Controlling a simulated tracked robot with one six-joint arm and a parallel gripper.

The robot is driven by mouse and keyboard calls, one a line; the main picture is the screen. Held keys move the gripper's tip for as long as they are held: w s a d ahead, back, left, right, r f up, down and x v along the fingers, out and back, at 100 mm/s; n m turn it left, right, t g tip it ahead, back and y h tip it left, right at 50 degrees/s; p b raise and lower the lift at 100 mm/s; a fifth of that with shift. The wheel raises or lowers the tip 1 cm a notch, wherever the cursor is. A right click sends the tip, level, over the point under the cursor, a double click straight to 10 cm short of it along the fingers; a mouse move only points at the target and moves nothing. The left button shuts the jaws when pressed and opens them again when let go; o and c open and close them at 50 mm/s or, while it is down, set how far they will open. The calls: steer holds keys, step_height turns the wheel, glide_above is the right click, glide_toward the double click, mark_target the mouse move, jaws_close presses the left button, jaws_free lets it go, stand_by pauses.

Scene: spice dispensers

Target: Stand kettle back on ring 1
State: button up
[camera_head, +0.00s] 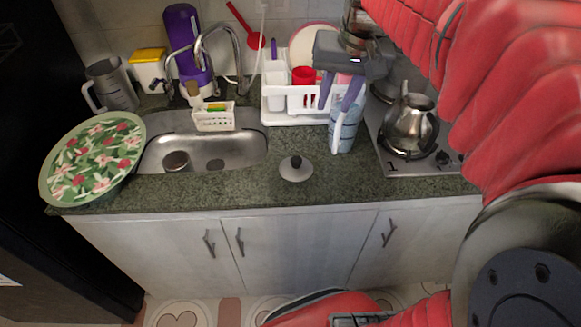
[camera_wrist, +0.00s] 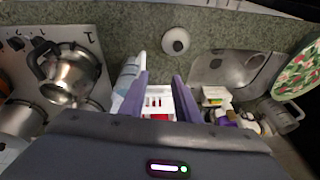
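The steel kettle (camera_head: 410,125) is on the hob (camera_head: 420,168) at the right, by the printed number 1. Its round opening faces up, and a dark curved part shows low on its front side. I cannot tell whether its base sits flat on the ring, which is mostly hidden under it. The kettle also shows at the left of the wrist view (camera_wrist: 70,78). My gripper (camera_head: 336,105) is left of the kettle, above the counter by the dish rack. Its two purple fingers are apart with nothing between them, as the wrist view (camera_wrist: 160,76) shows.
A grey lid with a black knob (camera_head: 296,168) lies on the counter. A clear bottle (camera_head: 343,135) stands near my fingers, beside the white dish rack (camera_head: 290,118). The sink (camera_head: 235,150) and a floral tray (camera_head: 93,160) are at left. Front counter is mostly clear.

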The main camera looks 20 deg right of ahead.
steer(key=s+a+f+n+t, duration=0.2)
steer(key=s+a+f+n, duration=0.2)
steer(key=s+a+f, duration=0.4)
steer(key=s+a, duration=0.4)
steer(key=shift+s+a+n, duration=0.3)
steer(key=shift+s+a, duration=0.1)
steer(key=shift+f, duration=0.1)
stand_by(0.8)
